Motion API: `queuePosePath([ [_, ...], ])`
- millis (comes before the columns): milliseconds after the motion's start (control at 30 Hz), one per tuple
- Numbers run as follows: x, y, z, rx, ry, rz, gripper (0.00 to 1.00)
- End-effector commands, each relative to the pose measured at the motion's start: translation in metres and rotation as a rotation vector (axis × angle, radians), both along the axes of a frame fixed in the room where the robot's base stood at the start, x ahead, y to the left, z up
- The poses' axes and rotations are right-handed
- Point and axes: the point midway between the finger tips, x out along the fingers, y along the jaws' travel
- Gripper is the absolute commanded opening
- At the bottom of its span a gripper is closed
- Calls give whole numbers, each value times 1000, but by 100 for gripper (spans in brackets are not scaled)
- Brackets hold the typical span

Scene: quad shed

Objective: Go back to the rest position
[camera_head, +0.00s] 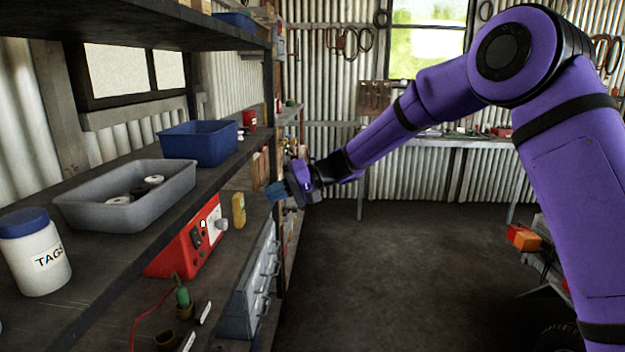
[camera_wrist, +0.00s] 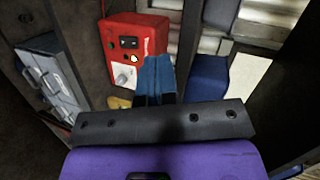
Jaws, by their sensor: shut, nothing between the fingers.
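My gripper (camera_head: 290,190) is at the end of my purple arm, reaching toward the shelving on the left. Its blue fingers are together and hold nothing. In the wrist view the shut gripper (camera_wrist: 157,62) points toward the red box (camera_wrist: 137,36) with a dial and switches. In the head view the red box (camera_head: 190,242) stands on the lower shelf, to the left of the gripper. The yellow object (camera_head: 238,210) on that shelf is between the box and my gripper. I cannot tell whether the gripper touches anything.
The upper shelf (camera_head: 110,250) holds a grey tray (camera_head: 85,205), a blue bin (camera_head: 200,143) and a white TAGS jar (camera_head: 38,262). Grey drawers (camera_head: 258,280) sit on the lower shelf. A workbench (camera_head: 450,142) stands at the back. The floor (camera_head: 400,265) in the middle is clear.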

Motion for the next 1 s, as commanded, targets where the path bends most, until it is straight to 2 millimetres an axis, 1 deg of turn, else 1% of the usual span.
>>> queuePosePath([
  [33, -10, -12, 13, -41, -21, 5, 0],
  [200, -44, -52, 41, -182, -68, 6, 0],
  [367, -77, -93, 63, -315, -112, -9, 0],
  [500, -107, -129, 79, -428, -149, -35, 0],
  [733, -160, -190, 99, -606, -204, -104, 0],
  [1000, -226, -260, 111, -798, -264, -215, 0],
])
